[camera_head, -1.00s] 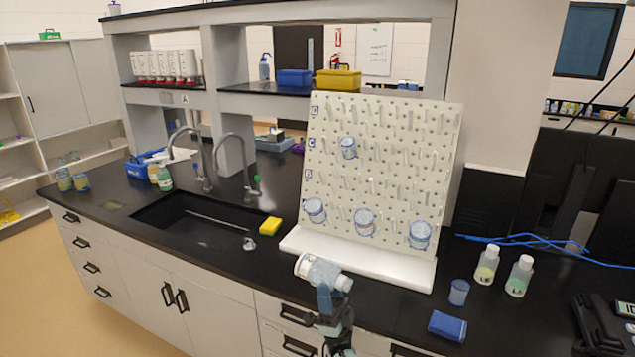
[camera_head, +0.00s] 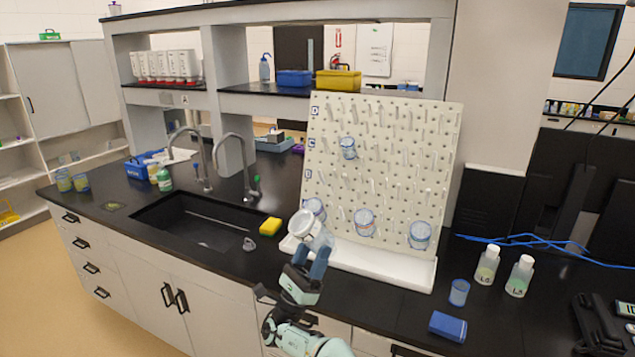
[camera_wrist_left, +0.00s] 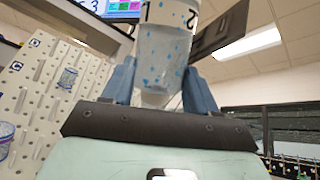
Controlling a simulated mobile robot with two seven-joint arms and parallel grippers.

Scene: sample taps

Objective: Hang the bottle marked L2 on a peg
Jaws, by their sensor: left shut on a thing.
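My left gripper (camera_head: 308,258) is shut on a clear bottle (camera_head: 321,239), with one finger on each side of it in the left wrist view (camera_wrist_left: 160,88). The bottle (camera_wrist_left: 160,62) is wet with blue drops and has a white band whose mark is partly cut off; a "2" shows. It is held tilted, its white end toward the upper left, in front of the board's lower left. The cream pegboard (camera_head: 385,182) stands on a white base with rows of pegs, many bare. Whether the bottle touches the board cannot be told. My right gripper is not in view.
Several containers hang on the board, including one high (camera_head: 348,148) and one low right (camera_head: 419,236). The sink (camera_head: 205,220) and a yellow sponge (camera_head: 270,227) lie left. Two capped bottles (camera_head: 487,266), a blue cup (camera_head: 459,292) and a blue box (camera_head: 448,326) stand right.

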